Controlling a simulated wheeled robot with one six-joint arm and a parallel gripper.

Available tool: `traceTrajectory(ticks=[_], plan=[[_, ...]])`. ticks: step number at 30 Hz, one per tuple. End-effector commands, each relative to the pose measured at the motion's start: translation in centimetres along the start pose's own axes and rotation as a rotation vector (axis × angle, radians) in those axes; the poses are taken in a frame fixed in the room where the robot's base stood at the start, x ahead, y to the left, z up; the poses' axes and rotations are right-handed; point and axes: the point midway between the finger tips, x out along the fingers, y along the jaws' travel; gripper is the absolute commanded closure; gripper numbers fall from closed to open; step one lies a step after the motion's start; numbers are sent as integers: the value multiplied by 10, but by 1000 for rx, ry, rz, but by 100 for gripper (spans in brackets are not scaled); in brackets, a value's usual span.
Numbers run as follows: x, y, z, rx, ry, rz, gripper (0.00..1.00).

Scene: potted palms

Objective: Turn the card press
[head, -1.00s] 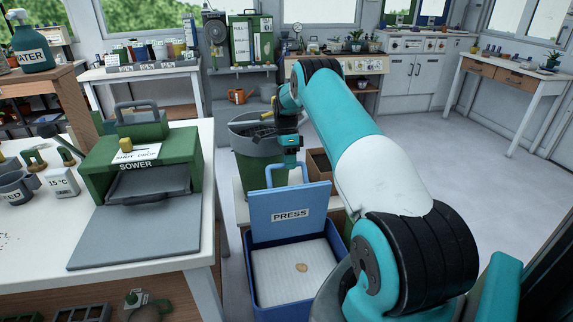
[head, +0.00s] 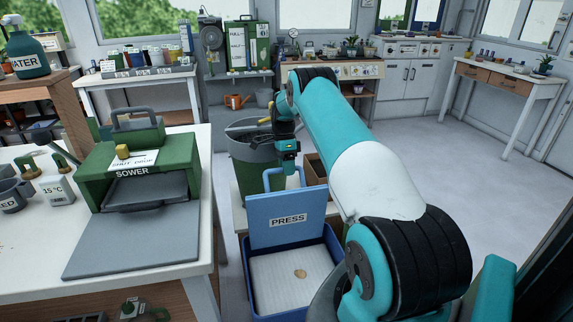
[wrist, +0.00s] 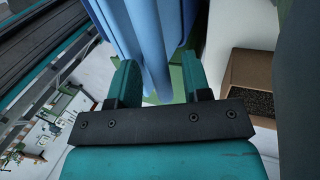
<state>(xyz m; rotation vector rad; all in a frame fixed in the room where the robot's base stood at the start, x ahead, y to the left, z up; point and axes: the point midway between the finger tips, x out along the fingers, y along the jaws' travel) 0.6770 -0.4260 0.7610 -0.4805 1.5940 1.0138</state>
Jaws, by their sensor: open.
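The card press is a blue box (head: 328,249) whose lid (head: 290,212), labelled PRESS, stands raised. A light blue handle (head: 268,180) rises from the lid's top edge. A white pad (head: 275,285) with a small tan oval piece (head: 300,273) lies inside the box. My gripper (head: 286,165) is just above the lid, close to the handle. In the wrist view, my gripper (wrist: 160,68) has its two fingers apart, with blue parts of the press (wrist: 150,30) beyond and between them. I cannot tell whether they touch.
A green sower (head: 140,165) with a grey tray stands on the white bench (head: 215,190) at left. A green bin (head: 250,165) stands behind the press, and a brown box (head: 318,170) is beside it. The floor (head: 450,190) to the right is clear.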

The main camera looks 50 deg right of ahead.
Motion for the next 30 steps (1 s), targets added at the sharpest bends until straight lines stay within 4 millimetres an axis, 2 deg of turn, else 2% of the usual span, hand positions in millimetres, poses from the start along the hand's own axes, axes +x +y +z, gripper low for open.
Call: traceTrajectory(ticks=[5, 16, 22, 30], plan=[[-19, -1, 0, 1, 0, -5, 56], [-101, 1, 0, 0, -2, -2, 56], [-117, 1, -1, 0, -1, 1, 56], [-119, 0, -1, 0, 0, 1, 56]])
